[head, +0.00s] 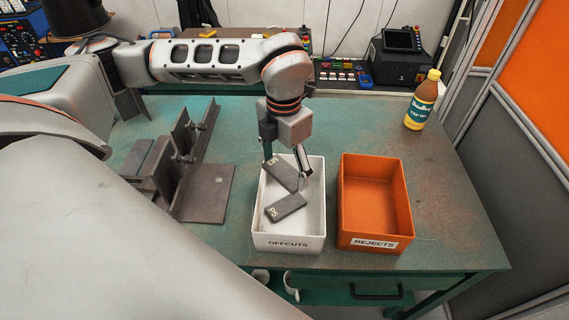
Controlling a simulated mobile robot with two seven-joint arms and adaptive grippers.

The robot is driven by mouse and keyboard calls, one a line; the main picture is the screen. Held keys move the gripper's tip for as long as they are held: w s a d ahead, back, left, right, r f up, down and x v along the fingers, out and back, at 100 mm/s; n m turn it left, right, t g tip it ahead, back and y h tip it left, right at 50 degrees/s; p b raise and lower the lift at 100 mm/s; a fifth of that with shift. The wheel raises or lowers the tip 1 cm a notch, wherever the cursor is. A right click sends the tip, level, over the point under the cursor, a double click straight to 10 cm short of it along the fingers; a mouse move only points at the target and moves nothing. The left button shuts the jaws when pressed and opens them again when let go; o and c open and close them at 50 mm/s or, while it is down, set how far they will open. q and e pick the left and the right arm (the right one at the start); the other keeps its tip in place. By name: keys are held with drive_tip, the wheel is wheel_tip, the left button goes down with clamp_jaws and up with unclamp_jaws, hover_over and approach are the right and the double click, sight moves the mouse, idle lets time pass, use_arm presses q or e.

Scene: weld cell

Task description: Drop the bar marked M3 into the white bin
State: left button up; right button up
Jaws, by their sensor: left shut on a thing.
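The white bin (289,247), labelled OFFCUTS, stands near the front of the table. My left gripper (287,164) is over this bin, pointing down and shut on a dark bar (284,178). The marking on the held bar is upside down in the picture and appears to read M3. A second dark bar marked P5 (288,206) lies in the white bin, below and in front of the held one. From this angle I cannot tell how far the held bar is above the bin floor. My right gripper is not in view.
An empty orange bin (376,200), labelled REJECTS, stands just right of the white bin. A dark metal fixture (205,190) with upright plates is to the left. A bottle (422,100) stands at the back right.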

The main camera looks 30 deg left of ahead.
use_arm(q)
drive_tip(key=shift+f+b, duration=0.45)
drive_tip(key=shift+f, duration=0.2)
wheel_tip(320, 180, down, 4)
drive_tip(key=b, duration=0.2)
drive_tip(key=shift+f+b, duration=0.2)
drive_tip(key=shift+b, duration=0.15)
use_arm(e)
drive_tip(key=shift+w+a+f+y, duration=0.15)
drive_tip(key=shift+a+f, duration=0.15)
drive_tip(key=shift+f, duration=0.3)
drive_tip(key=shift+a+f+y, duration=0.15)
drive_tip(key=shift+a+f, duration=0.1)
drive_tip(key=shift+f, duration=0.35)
use_arm(q)
drive_tip(key=o, duration=1.1)
drive_tip(key=shift+o, duration=0.2)
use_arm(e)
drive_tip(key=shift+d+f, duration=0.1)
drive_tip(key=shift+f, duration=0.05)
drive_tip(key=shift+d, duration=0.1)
